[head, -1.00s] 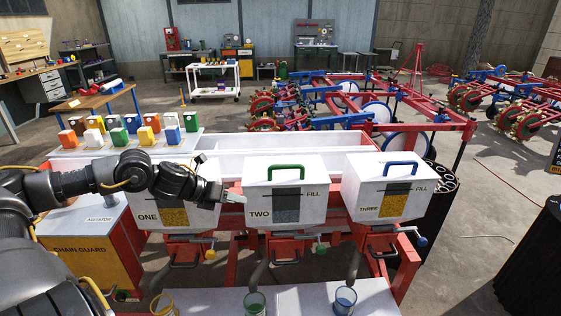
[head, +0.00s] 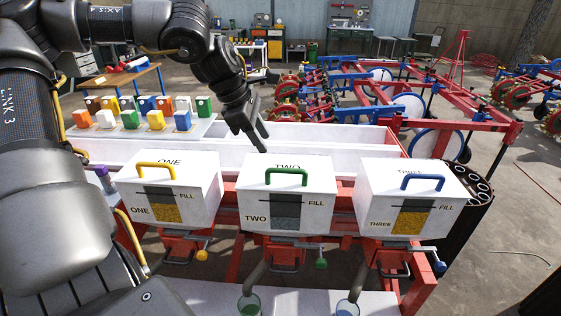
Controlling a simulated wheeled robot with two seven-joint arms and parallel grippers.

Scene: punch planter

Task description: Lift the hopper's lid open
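Three white hoppers stand in a row with their lids down: hopper ONE (head: 140,195) with a yellow handle (head: 169,166), hopper TWO (head: 263,198) with a green handle (head: 286,175), and hopper THREE (head: 383,207) with a blue handle (head: 421,180). My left gripper (head: 260,138) points down just behind and above hopper TWO's lid, left of the green handle. It appears apart from the handle and holds nothing that I can see. The finger gap is seen too much from the side to judge. My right gripper is not in view.
A long white trough (head: 335,137) runs behind the hoppers. Several coloured containers stand on a pale table (head: 195,131) at the back left. Cranks and dark spouts hang below the hoppers, above cups on a white bench (head: 300,303). A dark ribbed drum (head: 470,200) stands right of hopper THREE.

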